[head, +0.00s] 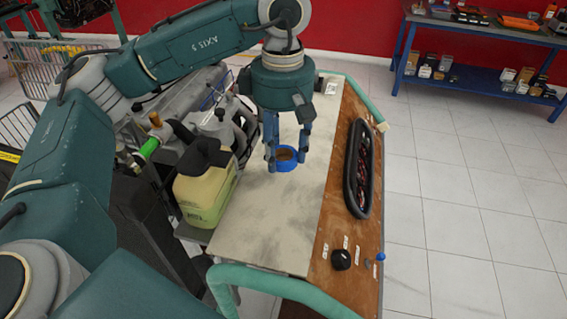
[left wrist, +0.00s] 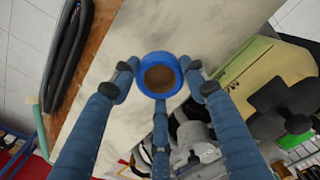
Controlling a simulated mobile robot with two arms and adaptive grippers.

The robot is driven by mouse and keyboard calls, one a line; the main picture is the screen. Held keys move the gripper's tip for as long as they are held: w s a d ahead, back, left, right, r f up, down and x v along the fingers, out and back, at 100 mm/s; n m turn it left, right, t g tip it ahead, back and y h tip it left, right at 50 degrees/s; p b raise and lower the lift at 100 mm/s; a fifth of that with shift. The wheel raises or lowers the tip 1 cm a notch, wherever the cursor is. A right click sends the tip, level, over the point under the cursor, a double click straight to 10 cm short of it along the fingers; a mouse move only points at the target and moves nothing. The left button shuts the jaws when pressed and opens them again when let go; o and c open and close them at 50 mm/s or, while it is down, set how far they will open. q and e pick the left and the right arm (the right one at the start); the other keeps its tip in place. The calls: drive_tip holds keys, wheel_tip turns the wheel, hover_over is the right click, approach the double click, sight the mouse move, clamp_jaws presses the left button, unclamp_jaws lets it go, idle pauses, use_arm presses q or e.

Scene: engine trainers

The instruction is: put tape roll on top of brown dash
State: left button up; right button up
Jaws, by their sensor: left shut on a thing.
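The tape roll is a blue ring (head: 288,166) with a brown inside. It also shows in the left wrist view (left wrist: 158,55). My left gripper (head: 287,156) points down with its fingers around the roll and is shut on it. The roll is over the pale grey top (head: 260,230); whether it touches that top I cannot tell. The brown dash (head: 331,205) is the wooden panel just right of the grey top, and it also shows at upper left in the left wrist view (left wrist: 95,38). My right gripper is not in view.
A long black oval tray (head: 351,190) with dark red contents lies on the dash. A black knob (head: 341,260) and small labels sit near its front. A yellowish jug (head: 205,185) stands left of the grey top. Green padded tubes (head: 285,288) edge the trainer.

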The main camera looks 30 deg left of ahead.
sight(283, 160)
use_arm(q)
drive_tip(key=shift+s+f, duration=0.1)
drive_tip(key=shift+f, duration=0.25)
wheel_tip(283, 160, down, 4)
drive_tip(key=shift+r+p, duration=0.1)
drive_tip(key=shift+p, duration=0.4)
drive_tip(key=shift+f, duration=0.25)
drive_tip(key=o, duration=1)
drive_tip(key=shift+o, duration=0.2)
